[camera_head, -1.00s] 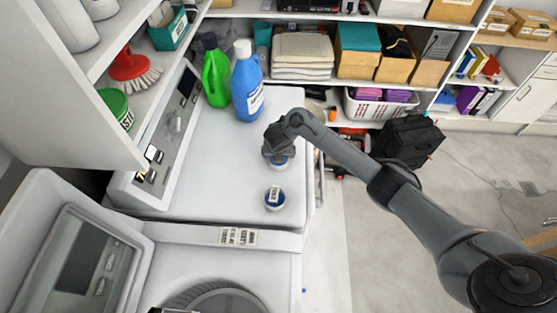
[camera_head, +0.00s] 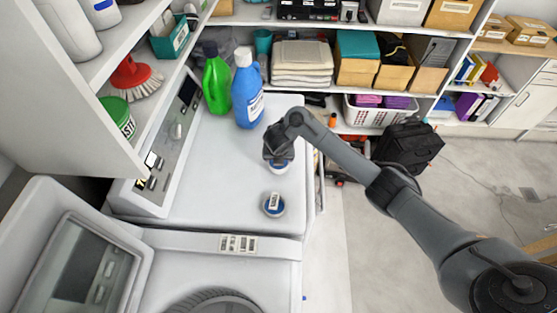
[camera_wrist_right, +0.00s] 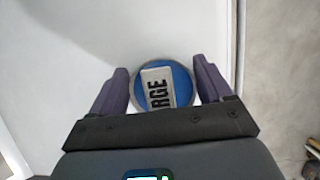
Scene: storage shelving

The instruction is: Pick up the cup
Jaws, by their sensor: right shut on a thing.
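A second, similar cup (camera_head: 273,205) with a white label stands apart, nearer the front of the same top. My left gripper is in neither view.
A green bottle (camera_head: 216,82) and a blue bottle (camera_head: 247,92) stand at the back of the machine top (camera_head: 215,180). A shelf with a red brush (camera_head: 134,76) overhangs the left. Folded towels (camera_head: 301,62) and boxes fill the back shelves. The top's middle is clear.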

